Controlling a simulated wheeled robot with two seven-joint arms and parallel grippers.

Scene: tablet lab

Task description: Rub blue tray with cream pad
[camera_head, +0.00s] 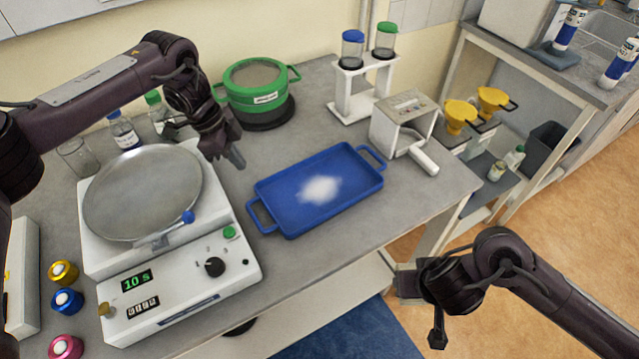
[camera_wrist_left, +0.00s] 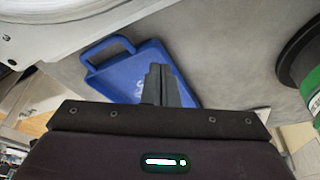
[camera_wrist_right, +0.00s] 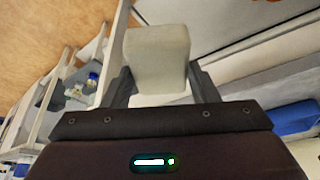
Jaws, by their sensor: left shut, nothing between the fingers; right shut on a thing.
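The blue tray (camera_head: 350,165) lies on the grey bench, with a white powdery patch (camera_head: 320,189) in its middle. My left gripper (camera_head: 237,158) is shut and empty, above the bench between the round scale-like pan and the tray. In the left wrist view its closed fingers (camera_wrist_left: 160,72) overlap the tray (camera_wrist_left: 118,72), partly hiding it. My right gripper (camera_wrist_right: 158,80) is shut on the cream pad (camera_wrist_right: 157,48), a pale block between its fingers. In the head view the right arm is off the bench's front right edge, and the pad cannot be made out clearly there.
A white machine with a round metal pan (camera_head: 143,190) stands left of the tray. A green pot (camera_head: 256,90) is behind it. A white box device with a roller (camera_head: 402,122) and a jar stand (camera_head: 357,100) stand at the back right. Bench in front of the tray is clear.

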